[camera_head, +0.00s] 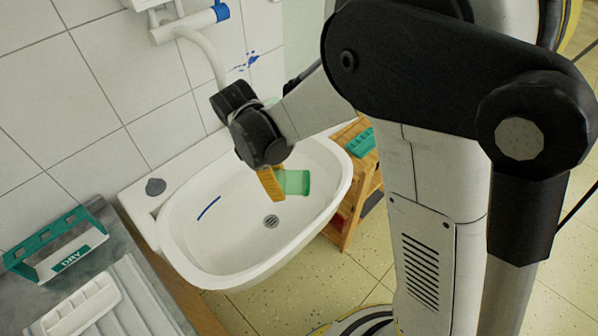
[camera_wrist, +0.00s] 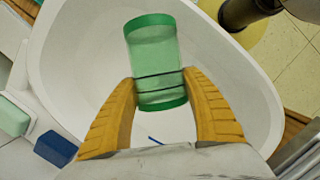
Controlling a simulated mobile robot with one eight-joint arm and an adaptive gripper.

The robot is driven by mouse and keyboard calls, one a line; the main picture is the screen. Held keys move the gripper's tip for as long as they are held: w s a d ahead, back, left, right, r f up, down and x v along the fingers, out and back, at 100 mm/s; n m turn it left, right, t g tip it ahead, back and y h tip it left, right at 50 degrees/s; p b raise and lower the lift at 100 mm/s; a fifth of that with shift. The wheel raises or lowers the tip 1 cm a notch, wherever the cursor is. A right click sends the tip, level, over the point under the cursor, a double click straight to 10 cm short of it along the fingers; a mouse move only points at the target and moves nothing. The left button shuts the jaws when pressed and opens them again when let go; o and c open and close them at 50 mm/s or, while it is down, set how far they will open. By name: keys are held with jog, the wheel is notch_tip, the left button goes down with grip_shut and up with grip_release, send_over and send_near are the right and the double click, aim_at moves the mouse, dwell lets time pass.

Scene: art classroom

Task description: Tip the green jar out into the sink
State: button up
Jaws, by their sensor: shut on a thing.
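The green jar (camera_head: 293,182) is translucent, with darker green bands at its ends. My gripper (camera_head: 271,184) has yellow fingers and is shut on the jar, holding it over the sink (camera_head: 185,245). In the head view the jar lies on its side, its free end toward the right. In the wrist view the jar (camera_wrist: 155,62) sits between the two fingertips (camera_wrist: 160,92), with the white basin behind it. No contents can be made out inside the jar. The drain (camera_head: 271,221) shows below it, and a blue streak (camera_head: 208,208) marks the basin.
A grey counter with a ribbed white drainer (camera_head: 125,300) and a green rack labelled DRY (camera_head: 60,247) stands at the left. A wooden shelf unit (camera_head: 352,215) with a green tray (camera_head: 361,143) stands right of the sink. A tiled wall with a tap pipe (camera_head: 205,45) is behind.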

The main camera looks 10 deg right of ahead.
aim_at(279, 174)
jog(key=r+y+p, duration=0.2)
jog(key=shift+s+d+y, duration=0.1)
jog(key=shift+d+y, duration=0.2)
jog(key=shift+y, duration=0.1)
jog(key=y, duration=0.2)
jog(key=t+y, duration=0.1)
jog(key=shift+d+r+p, duration=0.3)
jog(key=shift+r, duration=0.1)
jog(key=shift+r+y+b, duration=0.1)
jog(key=shift+y+b, duration=0.3)
jog(key=shift+y, duration=0.5)
jog(key=shift+y+b, duration=0.5)
jog(key=shift+b, duration=0.1)
jog(key=y+b, duration=0.3)
jog(key=shift+a+t+b, duration=0.1)
jog(key=shift+t+b, duration=0.2)
jog(key=shift+b, duration=0.05)
jog(key=y+b, duration=0.2)
jog(key=b, duration=0.1)
jog(key=shift+a, duration=0.2)
jog(key=shift+a+t+y, duration=0.2)
jog(key=shift+t+y, duration=0.1)
jog(key=shift+y, duration=1)
